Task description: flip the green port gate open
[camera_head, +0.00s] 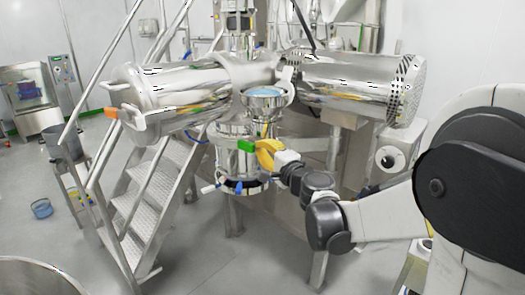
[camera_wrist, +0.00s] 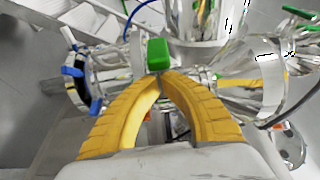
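The green port gate handle (camera_head: 246,147) is a small block on the front of the shiny steel vessel below the funnel-like port. It also shows in the wrist view (camera_wrist: 158,54), just beyond my fingertips. My gripper (camera_head: 257,150) has curved yellow fingers and sits just right of the green block. In the wrist view my gripper (camera_wrist: 161,76) has its two fingertips together at the near lower edge of the green block. I see no gap between the tips. Whether they touch the block cannot be told. The gate's hinge is not clear.
Steel stairs with rails (camera_head: 150,190) stand left of the vessel. Two large steel cylinders (camera_head: 345,85) flank the port above. Blue-handled fittings (camera_wrist: 72,71) are left of the green block in the wrist view.

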